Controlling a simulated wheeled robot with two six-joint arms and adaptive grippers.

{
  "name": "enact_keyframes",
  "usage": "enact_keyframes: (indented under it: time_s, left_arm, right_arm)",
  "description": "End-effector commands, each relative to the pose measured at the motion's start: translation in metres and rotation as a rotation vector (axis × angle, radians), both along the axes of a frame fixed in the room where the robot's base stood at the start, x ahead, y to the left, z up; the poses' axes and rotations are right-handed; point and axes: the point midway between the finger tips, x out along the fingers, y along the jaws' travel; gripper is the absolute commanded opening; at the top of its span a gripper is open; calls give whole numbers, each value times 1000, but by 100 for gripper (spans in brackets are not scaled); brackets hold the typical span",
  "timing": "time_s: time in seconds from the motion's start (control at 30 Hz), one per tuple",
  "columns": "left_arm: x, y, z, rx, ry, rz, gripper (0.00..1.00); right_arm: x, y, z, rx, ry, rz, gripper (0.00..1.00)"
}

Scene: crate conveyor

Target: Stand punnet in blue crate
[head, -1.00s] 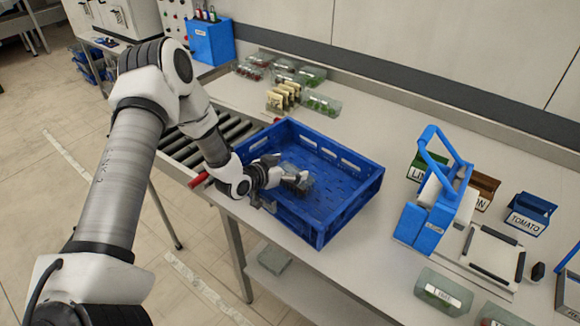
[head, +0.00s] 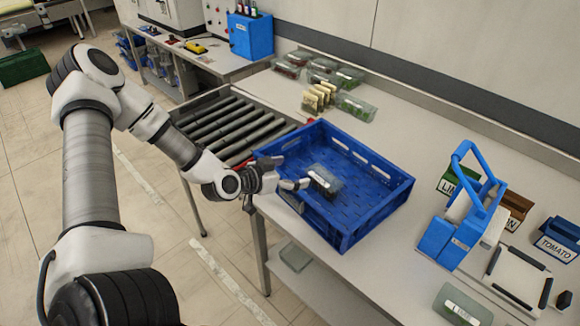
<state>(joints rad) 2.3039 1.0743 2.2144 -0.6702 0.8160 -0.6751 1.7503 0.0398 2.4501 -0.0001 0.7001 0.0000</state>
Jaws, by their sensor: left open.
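The blue crate (head: 372,218) stands on the bench at the end of the roller conveyor. A clear punnet with dark contents (head: 324,181) is inside it, near the middle of the floor; whether it is upright or tilted is hard to tell. My left gripper (head: 290,173) is open over the crate's left wall, its fingers pointing right toward the punnet. A small gap seems to separate the fingertips from the punnet. My right gripper is out of view.
The roller conveyor (head: 232,125) is left of the crate. Several filled punnets (head: 353,107) lie behind it. A blue-handled caddy (head: 440,240), labelled boxes including a tomato box (head: 558,240), and a labelled punnet (head: 461,306) are at the right. Bench between crate and caddy is clear.

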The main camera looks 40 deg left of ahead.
Motion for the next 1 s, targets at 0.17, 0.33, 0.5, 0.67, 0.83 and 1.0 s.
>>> enact_keyframes:
  time_s: [0.17,0.33,0.5,0.67,0.83,1.0]
  left_arm:
    - [-17,-28,-29,-22,153,-29,97]
    - [-86,-94,-111,-52,582,-21,97]
    - [-203,-138,-178,14,1012,97,97]
    - [-261,-147,-194,80,1171,186,97]
    - [-266,-147,-195,85,1184,200,97]
    - [-265,-147,-195,85,1182,198,97]
  right_arm:
    - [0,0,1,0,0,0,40]
    - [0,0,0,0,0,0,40]
    - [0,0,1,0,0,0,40]
    - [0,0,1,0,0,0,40]
    - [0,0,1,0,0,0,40]
    - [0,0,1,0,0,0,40]
